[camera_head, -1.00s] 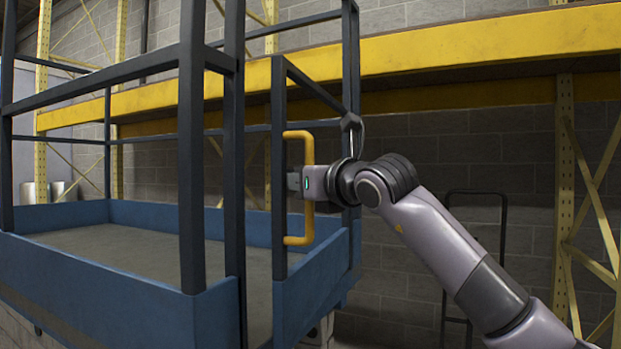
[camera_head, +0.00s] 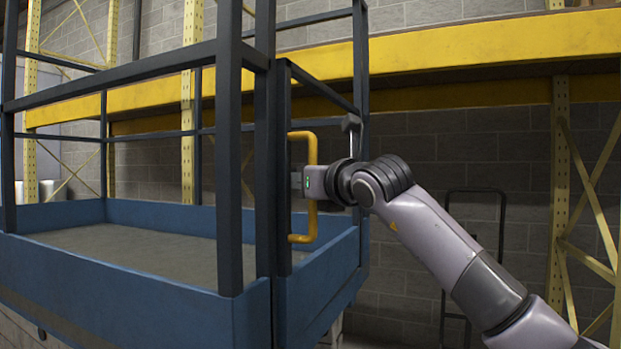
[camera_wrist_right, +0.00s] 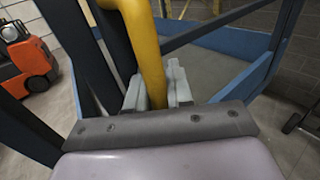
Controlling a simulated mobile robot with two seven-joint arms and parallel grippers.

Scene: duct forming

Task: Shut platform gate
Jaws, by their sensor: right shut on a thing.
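The platform gate (camera_head: 320,285) is a dark frame with a blue lower panel and a yellow D-shaped handle (camera_head: 312,160). The gate's handle-side edge appears right beside the dark corner post (camera_head: 265,170) in the head view; I cannot tell whether they touch. My right gripper (camera_head: 299,184) is at the handle's upright bar, with the arm coming from the right. In the right wrist view the pale fingers (camera_wrist_right: 157,90) are shut around the yellow handle (camera_wrist_right: 145,45). My left gripper is in neither view. Any latch is hidden.
The blue-sided platform (camera_head: 130,290) with dark railings fills the left. A yellow rack beam (camera_head: 480,45) crosses behind, before a grey block wall. A dark hand truck (camera_head: 475,195) stands at the right. An orange forklift (camera_wrist_right: 25,60) shows in the wrist view.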

